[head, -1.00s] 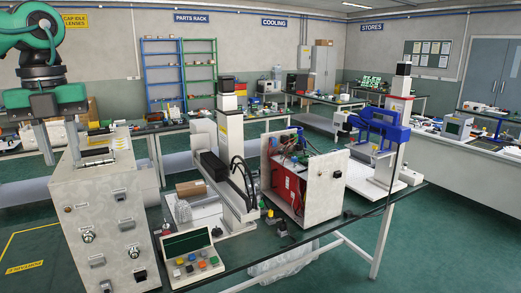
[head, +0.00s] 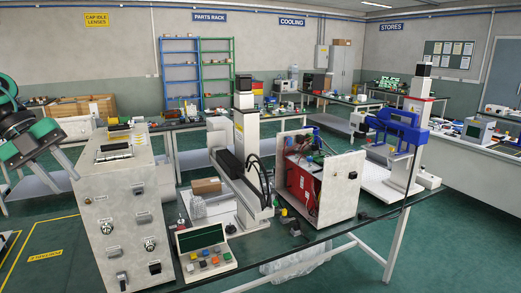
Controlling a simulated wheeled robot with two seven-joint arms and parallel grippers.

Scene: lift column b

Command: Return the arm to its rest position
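My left arm comes in at the left edge of the head view, with dark links and green parts. My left gripper (head: 38,176) hangs there with its two grey fingers apart and nothing seen between them. It is tilted and in front of the left side of a pale metal cabinet (head: 125,220) with knobs and switches. The left edge of the picture cuts off part of the arm. My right arm and gripper are not in view.
A dark-topped bench (head: 270,243) carries a control box (head: 203,248), a white lift column (head: 246,130), an opened machine (head: 335,190) and a column with a blue carriage (head: 398,128). The green floor (head: 60,222) at the left is mostly clear.

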